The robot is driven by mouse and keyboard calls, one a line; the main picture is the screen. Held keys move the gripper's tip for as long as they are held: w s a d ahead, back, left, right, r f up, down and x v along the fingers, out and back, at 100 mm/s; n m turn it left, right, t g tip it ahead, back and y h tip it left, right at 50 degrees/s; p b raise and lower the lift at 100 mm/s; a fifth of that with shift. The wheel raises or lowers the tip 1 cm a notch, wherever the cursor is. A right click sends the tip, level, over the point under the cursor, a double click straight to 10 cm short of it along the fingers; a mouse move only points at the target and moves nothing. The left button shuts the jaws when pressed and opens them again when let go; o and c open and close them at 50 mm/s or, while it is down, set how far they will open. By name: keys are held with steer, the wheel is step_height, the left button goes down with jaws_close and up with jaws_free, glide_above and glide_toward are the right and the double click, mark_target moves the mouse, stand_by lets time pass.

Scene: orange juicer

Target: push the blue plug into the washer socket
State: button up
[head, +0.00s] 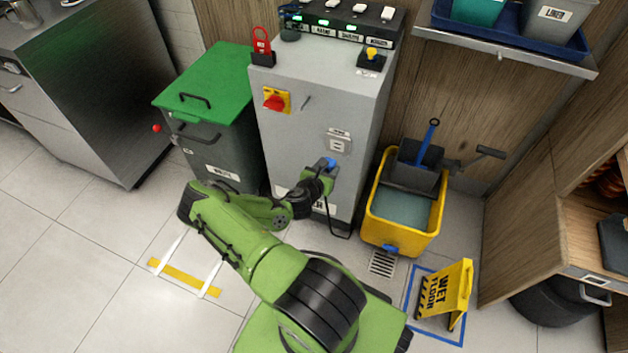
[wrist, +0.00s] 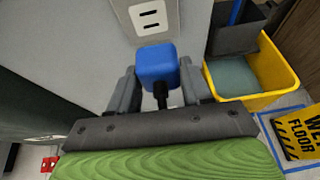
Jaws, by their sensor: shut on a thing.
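The blue plug (wrist: 157,64) is between the fingers of my gripper (wrist: 158,85) in the wrist view, with its black cord end toward my wrist. My gripper is shut on it. In the head view the blue plug (head: 326,164) shows at the tip of my gripper (head: 322,174), just below the socket. The washer socket (wrist: 150,17) is a pale plate with two dark slots, straight ahead and above the plug in the wrist view. It also shows on the grey cabinet front in the head view (head: 339,141). The plug appears apart from the socket.
The grey cabinet (head: 325,102) has a red switch (head: 273,100) left of the socket. A green-lidded bin (head: 208,90) stands to its left. A yellow mop bucket (head: 380,225) stands right, with a wet floor sign (head: 446,290) in front. A dark cord hangs below my gripper.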

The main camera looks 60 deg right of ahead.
mark_target(337, 148)
steer(key=shift+w+d+t, duration=0.1)
steer(key=shift+w+t, duration=0.05)
steer(key=shift+t, duration=0.25)
steer(key=shift+w+d, duration=0.25)
steer(key=shift+d, duration=1.2)
steer(key=shift+w+d, duration=0.2)
steer(key=shift+d, duration=1.2)
steer(key=shift+r+p, duration=0.1)
steer(key=shift+p, duration=0.7)
steer(key=shift+d, duration=0.5)
steer(key=o, duration=1)
steer(key=shift+o, duration=0.2)
steer(key=shift+a, duration=0.1)
